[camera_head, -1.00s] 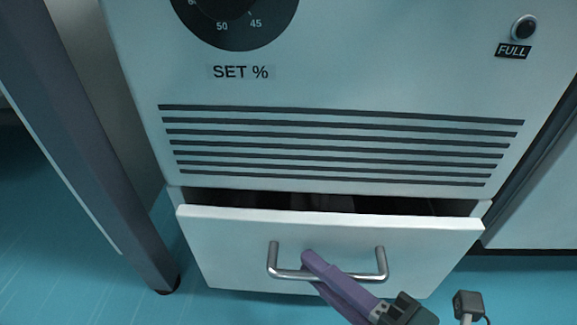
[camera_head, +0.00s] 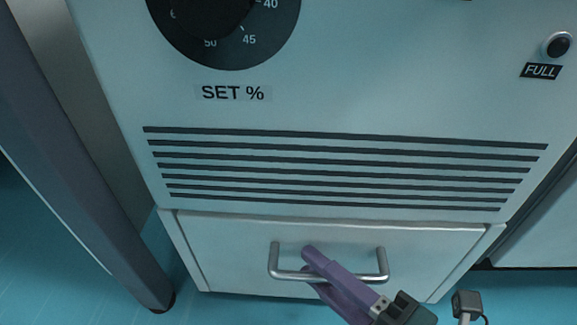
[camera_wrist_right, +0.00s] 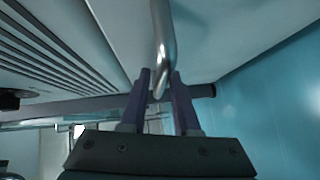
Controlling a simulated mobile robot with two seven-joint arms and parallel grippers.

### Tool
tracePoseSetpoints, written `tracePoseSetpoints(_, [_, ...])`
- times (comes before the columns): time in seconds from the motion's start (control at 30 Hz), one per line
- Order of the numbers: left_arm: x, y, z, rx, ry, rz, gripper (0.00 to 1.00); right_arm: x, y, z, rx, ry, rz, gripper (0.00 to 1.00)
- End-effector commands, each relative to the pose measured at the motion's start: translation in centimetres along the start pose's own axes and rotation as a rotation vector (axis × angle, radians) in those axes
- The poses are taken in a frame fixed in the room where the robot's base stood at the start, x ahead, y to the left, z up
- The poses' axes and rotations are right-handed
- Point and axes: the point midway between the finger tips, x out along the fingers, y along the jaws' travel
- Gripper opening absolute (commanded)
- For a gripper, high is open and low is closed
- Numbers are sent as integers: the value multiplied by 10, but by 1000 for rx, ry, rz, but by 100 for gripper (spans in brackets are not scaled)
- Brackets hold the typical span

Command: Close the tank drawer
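The tank drawer (camera_head: 220,250) is at the bottom of the pale cabinet. Its front sits in its opening, and no dark gap shows above it. A metal bar handle (camera_head: 381,262) is fixed to the drawer front. My right gripper (camera_head: 312,268) has purple fingers at the handle bar. In the right wrist view the handle (camera_wrist_right: 163,45) runs down between the two fingertips (camera_wrist_right: 159,82), which stand close on either side of it. The fingers look closed around the bar. My left gripper is in neither view.
The cabinet front carries a dark dial (camera_head: 224,25), a vent with dark slots (camera_head: 340,170) and a FULL indicator (camera_head: 557,45). A dark table leg (camera_head: 75,170) stands close at the left. Blue floor shows below.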

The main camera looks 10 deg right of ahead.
Motion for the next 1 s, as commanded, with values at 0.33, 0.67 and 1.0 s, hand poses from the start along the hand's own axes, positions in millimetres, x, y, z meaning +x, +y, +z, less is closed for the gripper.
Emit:
tracePoseSetpoints(0.33, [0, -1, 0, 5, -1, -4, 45, -1, 0, -1, 1, 2, 0, 45])
tracePoseSetpoints(0.67, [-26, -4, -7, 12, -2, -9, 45, -48, 4, -1, 0, 1, -5, 45])
tracePoseSetpoints(1.0, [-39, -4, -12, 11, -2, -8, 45, -97, 1, 1, 0, 1, -2, 45])
